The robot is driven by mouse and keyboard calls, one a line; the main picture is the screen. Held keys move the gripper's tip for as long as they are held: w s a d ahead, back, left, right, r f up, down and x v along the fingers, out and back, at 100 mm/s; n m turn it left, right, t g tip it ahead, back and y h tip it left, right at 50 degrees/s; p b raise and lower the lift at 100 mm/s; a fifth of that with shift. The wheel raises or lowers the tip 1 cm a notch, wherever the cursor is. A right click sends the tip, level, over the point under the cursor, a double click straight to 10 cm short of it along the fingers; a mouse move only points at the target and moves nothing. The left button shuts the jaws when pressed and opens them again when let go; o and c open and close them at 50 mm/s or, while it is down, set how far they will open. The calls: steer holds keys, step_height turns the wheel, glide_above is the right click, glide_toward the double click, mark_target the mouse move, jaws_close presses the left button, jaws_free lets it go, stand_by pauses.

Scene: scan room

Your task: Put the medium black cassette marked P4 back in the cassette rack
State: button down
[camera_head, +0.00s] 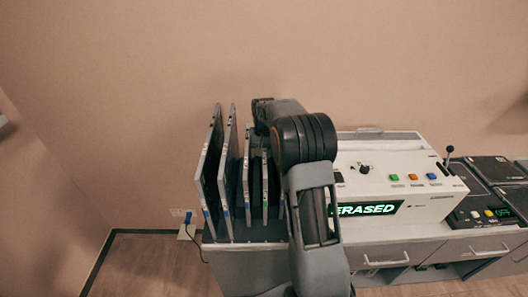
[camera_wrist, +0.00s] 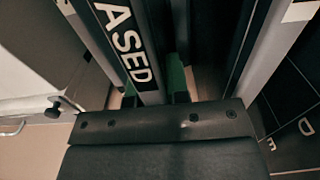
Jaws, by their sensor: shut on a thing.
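In the wrist view my gripper (camera_wrist: 153,95) is shut on a cassette (camera_wrist: 140,72), with green pads on either side of its grey edge. The edge carries a black label with white letters, of which "ASED" shows; I cannot read a P4 mark. In the head view my gripper (camera_head: 262,112) is over the right part of the cassette rack (camera_head: 235,246), partly hidden by my arm. Upright dark cassettes stand in the rack: two tall ones (camera_head: 209,172) at the left and smaller ones (camera_head: 246,180) beside them. How deep the held one sits is hidden.
Right of the rack stands a white reader (camera_head: 385,170) with coloured buttons and a display reading "ERASED". Dark panels (camera_head: 490,170) lie farther right. In the wrist view another cassette (camera_wrist: 295,110) stands close at the right. A wall rises behind; floor is clear at the left.

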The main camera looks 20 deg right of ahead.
steer(key=shift+r, duration=0.1)
steer(key=c, duration=1)
jaws_free()
step_height(320, 180, up, 14)
steer(key=shift+f, duration=0.1)
